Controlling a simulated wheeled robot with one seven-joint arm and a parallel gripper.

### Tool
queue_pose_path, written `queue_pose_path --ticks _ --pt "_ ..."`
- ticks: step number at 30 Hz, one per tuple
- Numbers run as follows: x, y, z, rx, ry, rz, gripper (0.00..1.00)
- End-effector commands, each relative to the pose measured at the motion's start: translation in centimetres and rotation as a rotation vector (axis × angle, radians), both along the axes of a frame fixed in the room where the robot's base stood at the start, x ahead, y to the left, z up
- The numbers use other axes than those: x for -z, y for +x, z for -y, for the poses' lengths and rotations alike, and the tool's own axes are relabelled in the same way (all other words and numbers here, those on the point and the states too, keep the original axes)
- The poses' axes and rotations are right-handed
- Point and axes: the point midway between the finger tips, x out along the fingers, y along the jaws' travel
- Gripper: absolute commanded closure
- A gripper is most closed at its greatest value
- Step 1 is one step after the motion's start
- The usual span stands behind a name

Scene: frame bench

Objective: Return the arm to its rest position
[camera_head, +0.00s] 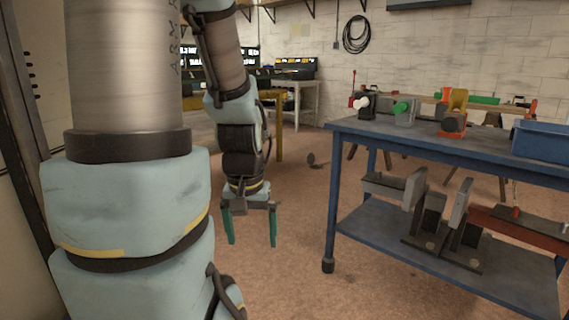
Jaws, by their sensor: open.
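My arm hangs down in the left half of the head view, its large upper links close to the camera. My gripper (251,240) points down over the brown floor, left of the blue bench (345,130). Its two green fingers are apart with nothing between them. The gripper is clear of the bench and touches nothing that I can see.
On the bench stand several small devices, including an orange one (453,122) and a green-knobbed one (404,111), and a blue bin (543,141). Its lower shelf (375,237) holds metal parts. A table (297,84) stands behind. Floor (290,285) between arm and bench is clear.

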Motion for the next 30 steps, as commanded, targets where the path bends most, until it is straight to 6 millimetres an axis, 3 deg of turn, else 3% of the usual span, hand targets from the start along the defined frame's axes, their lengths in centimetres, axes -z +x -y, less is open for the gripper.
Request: queue_pose_path --ticks 1,5,18,24,30 --pt "-2.1 0.0 0.0 0.0 0.0 0.0 0.03" --pt "-5.2 0.0 0.0 -0.001 0.0 0.001 0.03" --pt "-18.9 0.1 0.1 -0.001 0.0 0.002 0.03" --pt "-22.7 0.1 0.1 -0.001 0.0 0.001 0.03" --pt "-23.5 0.1 0.1 -0.001 0.0 0.001 0.03"
